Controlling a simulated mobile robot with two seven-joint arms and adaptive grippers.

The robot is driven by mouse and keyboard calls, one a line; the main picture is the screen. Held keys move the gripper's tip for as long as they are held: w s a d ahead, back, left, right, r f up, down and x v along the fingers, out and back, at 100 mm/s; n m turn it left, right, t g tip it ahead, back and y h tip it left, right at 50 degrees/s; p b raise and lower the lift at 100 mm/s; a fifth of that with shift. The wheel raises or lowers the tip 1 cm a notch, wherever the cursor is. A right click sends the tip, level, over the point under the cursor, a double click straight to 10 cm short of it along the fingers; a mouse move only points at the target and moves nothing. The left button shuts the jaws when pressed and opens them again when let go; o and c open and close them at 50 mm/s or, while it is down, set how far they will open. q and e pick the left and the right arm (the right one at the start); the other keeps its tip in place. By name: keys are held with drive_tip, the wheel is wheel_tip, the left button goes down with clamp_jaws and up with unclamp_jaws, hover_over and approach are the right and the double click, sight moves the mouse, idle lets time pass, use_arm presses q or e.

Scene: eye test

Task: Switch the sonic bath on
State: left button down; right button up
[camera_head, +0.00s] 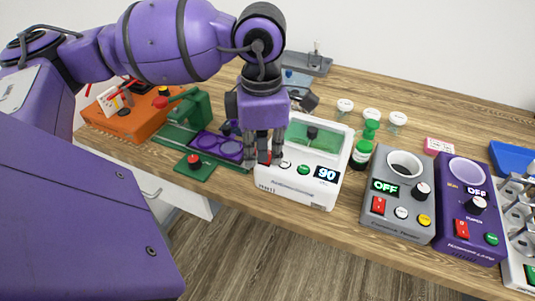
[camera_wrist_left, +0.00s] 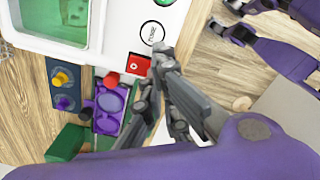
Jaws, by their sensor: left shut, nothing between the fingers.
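The white machine (camera_head: 310,195) with a green-tinted window stands on the bench; its label is too small to read, so I cannot confirm it is the sonic bath. My left gripper (camera_head: 270,158) is shut and empty, pointing down at the front left of this machine. In the wrist view its fingertips (camera_wrist_left: 157,62) appear beside the red switch; contact cannot be told.
A green bottle (camera_head: 362,154) stands between the white and grey ones. A green press (camera_head: 194,110) and an orange box (camera_head: 130,121) stand left.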

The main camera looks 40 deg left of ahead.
sight(263, 165)
use_arm(q)
drive_tip(key=shift+r, duration=0.1)
wheel_tip(263, 165, up, 7)
drive_tip(key=p, duration=0.3)
use_arm(e)
drive_tip(key=shift+t, duration=0.4)
drive_tip(key=w+r, duration=0.2)
drive_tip(key=r, duration=0.2)
drive_tip(key=shift+w+r, duration=0.2)
drive_tip(key=shift+w, duration=0.2)
